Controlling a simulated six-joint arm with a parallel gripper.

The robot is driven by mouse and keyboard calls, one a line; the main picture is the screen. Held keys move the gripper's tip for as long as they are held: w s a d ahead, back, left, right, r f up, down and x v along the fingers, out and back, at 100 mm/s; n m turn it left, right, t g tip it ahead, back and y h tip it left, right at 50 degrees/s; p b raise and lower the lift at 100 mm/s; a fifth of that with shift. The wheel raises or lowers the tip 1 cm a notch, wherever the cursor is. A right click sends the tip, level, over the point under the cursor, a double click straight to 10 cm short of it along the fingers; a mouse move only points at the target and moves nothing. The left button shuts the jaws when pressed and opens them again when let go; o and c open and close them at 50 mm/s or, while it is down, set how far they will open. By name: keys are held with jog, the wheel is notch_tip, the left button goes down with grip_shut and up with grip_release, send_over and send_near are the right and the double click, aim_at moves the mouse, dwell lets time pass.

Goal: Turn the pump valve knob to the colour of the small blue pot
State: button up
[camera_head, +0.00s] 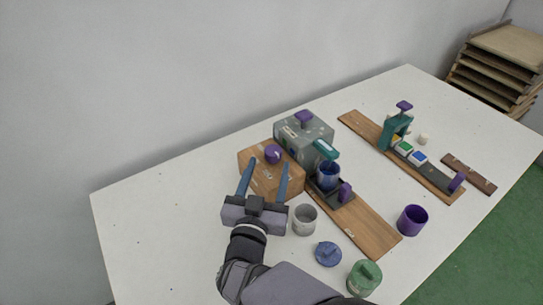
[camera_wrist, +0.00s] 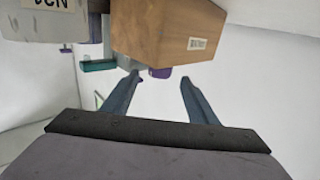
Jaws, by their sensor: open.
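A purple round knob (camera_head: 272,153) sits at the wooden box (camera_head: 259,158); a purple piece (camera_wrist: 160,72) shows at the box's edge in the wrist view. Another purple knob (camera_head: 303,117) tops the grey pump box (camera_head: 311,136). I cannot tell which is the valve knob, nor read its setting. A small blue pot (camera_head: 328,178) stands in the dark holder under the teal spout (camera_head: 325,149). My gripper (camera_head: 267,163) is open in front of the wooden box, its blue fingers pointing towards it. In the wrist view, the open fingers (camera_wrist: 160,78) have nothing gripped between them.
A grey cup (camera_head: 304,220), a blue lid (camera_head: 328,254), a green lidded pot (camera_head: 365,278) and a purple cup (camera_head: 412,220) stand on the white table near the wooden board (camera_head: 371,229). A teal press (camera_head: 393,132) stands behind right. The table's left is clear.

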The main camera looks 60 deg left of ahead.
aim_at(271, 158)
jog(key=shift+x, duration=2.25)
jog(key=shift+c, duration=0.7)
jog(key=c, duration=0.9)
